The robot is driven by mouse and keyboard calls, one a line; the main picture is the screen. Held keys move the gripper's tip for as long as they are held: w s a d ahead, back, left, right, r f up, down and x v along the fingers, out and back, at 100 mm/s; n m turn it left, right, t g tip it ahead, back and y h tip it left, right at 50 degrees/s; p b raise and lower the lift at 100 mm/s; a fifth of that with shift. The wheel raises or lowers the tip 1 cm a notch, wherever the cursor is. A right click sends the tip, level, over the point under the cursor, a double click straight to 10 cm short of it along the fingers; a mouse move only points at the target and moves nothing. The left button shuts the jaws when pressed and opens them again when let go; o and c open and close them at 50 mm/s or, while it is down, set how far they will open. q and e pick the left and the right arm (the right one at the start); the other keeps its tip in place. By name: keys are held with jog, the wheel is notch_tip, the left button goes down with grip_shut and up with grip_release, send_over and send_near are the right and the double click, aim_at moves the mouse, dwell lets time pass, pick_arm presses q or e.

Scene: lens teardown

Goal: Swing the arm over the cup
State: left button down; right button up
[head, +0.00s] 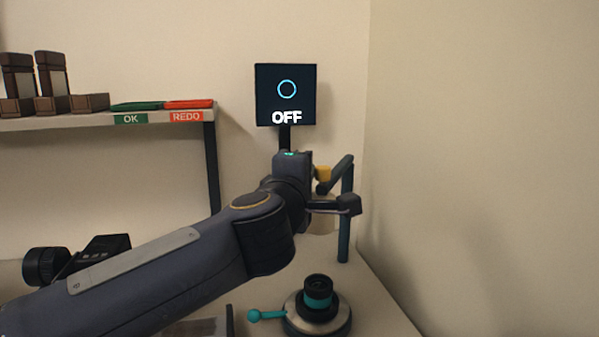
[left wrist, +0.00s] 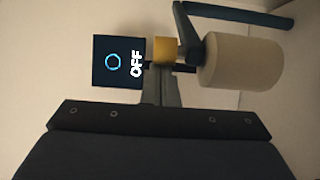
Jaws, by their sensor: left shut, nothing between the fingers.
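My right gripper is not in view.
A screen (head: 286,95) reading OFF stands behind. A lens part on a round base with a teal handle (head: 318,300) is at front right. A camera (head: 50,265) lies left. A shelf (head: 60,121) holds brown parts and OK and REDO trays. A wall closes the right side.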

pick_arm(q)
jog(key=shift+s+d+f+h, duration=0.15)
jog(key=shift+s+d+h, duration=0.1)
jog(key=shift+d, duration=0.25)
jog(key=shift+s+d+f+h, duration=0.15)
jog(key=shift+s+d, duration=0.05)
jog(key=shift+d, duration=0.25)
jog(key=shift+s, duration=0.1)
jog(key=a+p+v, duration=0.1)
jog(key=v, duration=0.6)
jog(key=shift+a+r+y, duration=0.35)
jog(key=shift+y, duration=0.05)
jog(key=shift+a, duration=0.1)
